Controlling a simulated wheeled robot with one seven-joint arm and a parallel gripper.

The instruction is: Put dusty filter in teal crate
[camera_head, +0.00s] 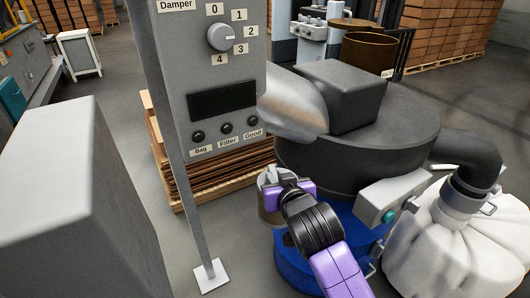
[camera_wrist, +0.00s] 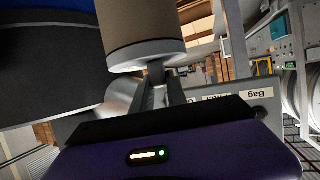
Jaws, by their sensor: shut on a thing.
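A tan-brown cylinder with grey metal ends, which looks like the dusty filter (camera_head: 269,208), is held at my purple gripper (camera_head: 284,186), in front of the dark drum machine. The gripper is shut on it. In the wrist view the filter (camera_wrist: 138,22) fills the top middle, its grey end rim toward the camera; its upper part is cut off. A teal thing (camera_head: 12,98) at the far left edge of the head view may be the teal crate; it is partly cut off and I cannot tell.
A grey control panel (camera_head: 212,70) on a post stands left of the gripper. The dark drum (camera_head: 355,150) with a blue lower part (camera_head: 297,270) is close behind it. A white bag (camera_head: 455,245) is at right. A large grey block (camera_head: 60,190) fills the left foreground.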

